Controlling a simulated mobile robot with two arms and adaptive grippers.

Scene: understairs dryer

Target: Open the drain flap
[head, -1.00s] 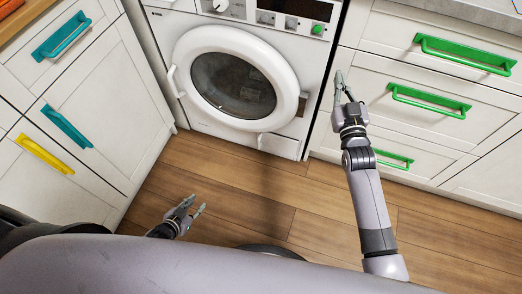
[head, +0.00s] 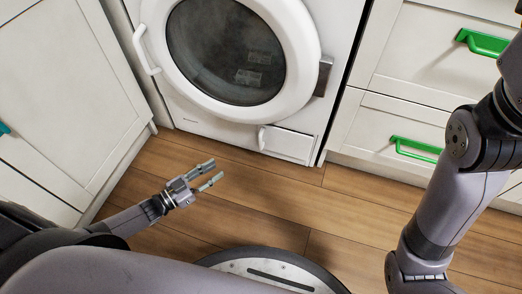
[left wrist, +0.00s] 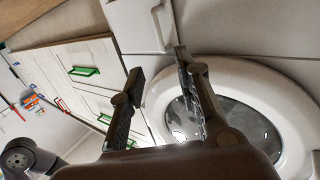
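The drain flap (head: 289,144) is a small white panel at the lower right of the dryer's front, and it looks shut. Its white handle (head: 262,138) stands upright at the flap's left edge. In the left wrist view the flap (left wrist: 132,25) is at the top, with its handle (left wrist: 158,28) just beyond the fingertips. My left gripper (head: 217,170) is open and empty, left of and in front of the flap, apart from it. Its spread fingers also show in the left wrist view (left wrist: 160,66). My right arm rises at the right; its gripper is out of view.
The dryer's round door (head: 228,50) is shut above the flap, with a white door handle (head: 146,49) on its left. Green-handled drawers (head: 400,120) stand to the right and a white cabinet (head: 65,90) to the left. The wooden floor (head: 270,205) before the dryer is clear.

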